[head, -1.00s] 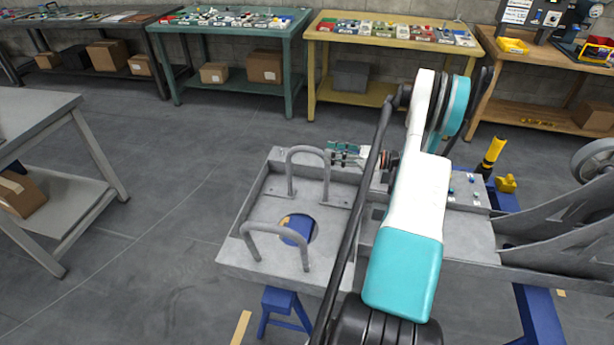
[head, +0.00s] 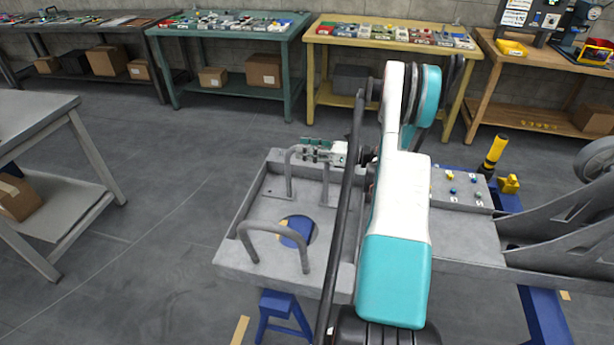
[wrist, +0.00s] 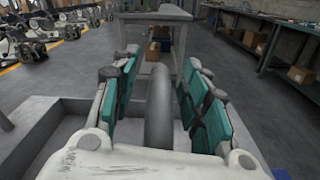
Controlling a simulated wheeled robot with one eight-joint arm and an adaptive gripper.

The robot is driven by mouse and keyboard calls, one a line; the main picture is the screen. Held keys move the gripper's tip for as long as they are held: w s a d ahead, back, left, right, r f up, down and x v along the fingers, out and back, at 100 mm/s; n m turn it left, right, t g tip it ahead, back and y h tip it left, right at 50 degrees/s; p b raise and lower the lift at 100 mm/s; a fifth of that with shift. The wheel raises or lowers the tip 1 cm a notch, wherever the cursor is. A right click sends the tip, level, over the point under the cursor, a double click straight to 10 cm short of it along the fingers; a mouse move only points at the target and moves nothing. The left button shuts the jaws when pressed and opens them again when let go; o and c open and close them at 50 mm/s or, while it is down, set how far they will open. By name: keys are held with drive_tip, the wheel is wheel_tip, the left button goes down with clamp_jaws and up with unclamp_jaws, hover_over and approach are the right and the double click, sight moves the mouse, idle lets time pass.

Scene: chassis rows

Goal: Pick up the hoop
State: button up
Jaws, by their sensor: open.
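Two grey tube hoops stand on the grey chassis tray (head: 222,262), a far hoop (head: 289,178) and a near hoop (head: 272,228). My gripper (head: 310,150) is open at the top of the far hoop. In the wrist view, the grey tube of the hoop (wrist: 159,105) runs lengthwise between my two open green-padded fingers (wrist: 160,95). My arm hides part of the tray's right side in the head view.
A round hole (head: 297,231) is in the tray between the hoops. A raised block with small coloured knobs (head: 462,190) stands right of my arm. A grey workbench (head: 50,120) is at the left, with open floor between it and the tray.

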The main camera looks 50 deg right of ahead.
clamp_jaws()
drive_tip(key=shift+r, duration=0.15)
